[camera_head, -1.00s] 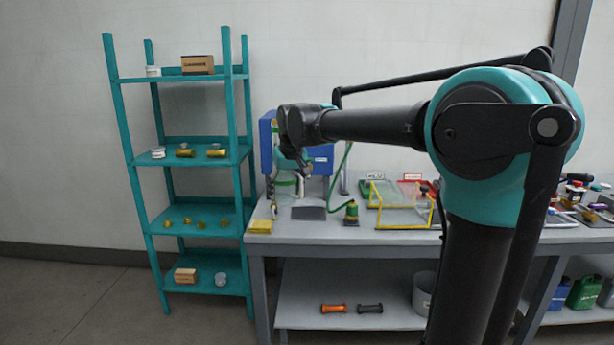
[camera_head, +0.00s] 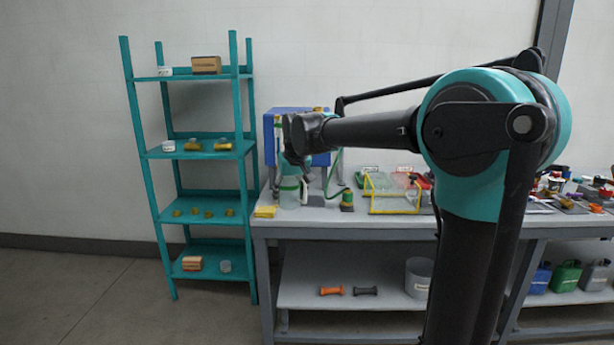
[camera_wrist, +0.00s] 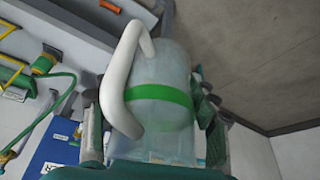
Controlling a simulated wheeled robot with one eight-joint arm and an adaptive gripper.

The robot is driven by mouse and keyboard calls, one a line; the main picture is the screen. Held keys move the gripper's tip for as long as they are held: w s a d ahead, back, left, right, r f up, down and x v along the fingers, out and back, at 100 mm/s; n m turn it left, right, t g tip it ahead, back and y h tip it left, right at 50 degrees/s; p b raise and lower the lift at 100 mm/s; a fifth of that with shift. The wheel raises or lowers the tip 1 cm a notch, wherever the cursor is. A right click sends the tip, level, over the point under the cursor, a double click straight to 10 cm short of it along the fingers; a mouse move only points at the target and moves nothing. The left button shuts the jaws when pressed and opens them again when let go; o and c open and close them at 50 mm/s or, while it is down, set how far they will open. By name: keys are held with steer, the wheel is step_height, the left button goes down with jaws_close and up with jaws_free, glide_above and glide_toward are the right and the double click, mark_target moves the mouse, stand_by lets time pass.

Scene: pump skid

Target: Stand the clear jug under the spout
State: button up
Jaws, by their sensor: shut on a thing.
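The clear jug (camera_wrist: 160,105) fills the middle of the wrist view. It has a green band and a thick white handle on its left side. My gripper (camera_wrist: 153,128) has a finger on each side of the jug and is shut on it. In the head view the jug (camera_head: 289,195) is at the left end of the bench, in front of the blue panel (camera_head: 313,160), with my wrist above it. I cannot tell whether its base touches the bench. The spout cannot be made out; my arm covers part of the panel.
A green-and-brass fitting (camera_head: 347,199) with a green hose stands right of the jug. A yellow cloth (camera_head: 265,211) lies at the bench's left edge. A yellow frame (camera_head: 394,196) stands further right. A teal shelf (camera_head: 243,170) stands left of the bench.

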steer(key=w+d+f+m+h, duration=0.1)
steer(key=w+d+f+m, duration=0.15)
steer(key=d+f, duration=0.75)
steer(key=w+d+f+m, duration=0.1)
steer(key=w+d+f, duration=0.2)
steer(key=d+f, duration=0.65)
steer(key=s+d+f, duration=0.2)
steer(key=s+f, duration=0.2)
steer(key=f, duration=0.3)
steer(key=s+d+f, duration=0.2)
steer(key=s+f, duration=0.1)
steer(key=f, duration=0.5)
steer(key=shift+s+d+m+h, duration=0.3)
steer(key=shift+s+d+m, duration=0.05)
